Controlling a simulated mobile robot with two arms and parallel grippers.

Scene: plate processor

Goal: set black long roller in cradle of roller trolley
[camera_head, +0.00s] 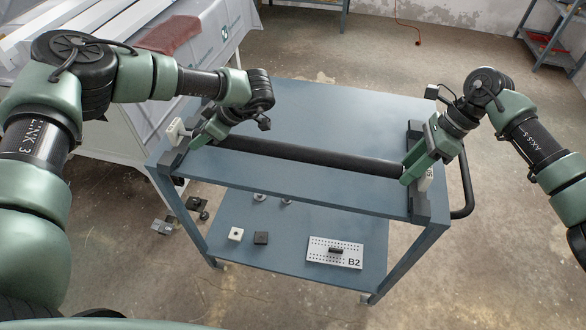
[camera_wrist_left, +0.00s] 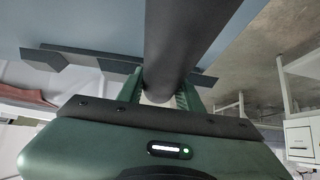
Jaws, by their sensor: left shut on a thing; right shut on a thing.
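The black long roller (camera_head: 310,155) lies across the top of the blue-grey roller trolley (camera_head: 320,112) in the head view. White end pieces show at both its ends, by the dark cradle blocks at the left (camera_head: 172,158) and right (camera_head: 416,205) edges. I cannot tell whether the ends rest in the cradles. My left gripper (camera_head: 205,135) is shut on the roller near its left end. My right gripper (camera_head: 412,168) is shut on it near its right end. In the left wrist view, the roller (camera_wrist_left: 180,45) runs between the fingers of my left gripper (camera_wrist_left: 162,92).
The trolley's lower shelf (camera_head: 285,262) holds small square blocks and a perforated plate (camera_head: 335,252) marked B2. A black handle (camera_head: 465,185) sticks out at the trolley's right. A white machine with a red cloth (camera_head: 168,35) stands at the back left. Floor is clear at the front right.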

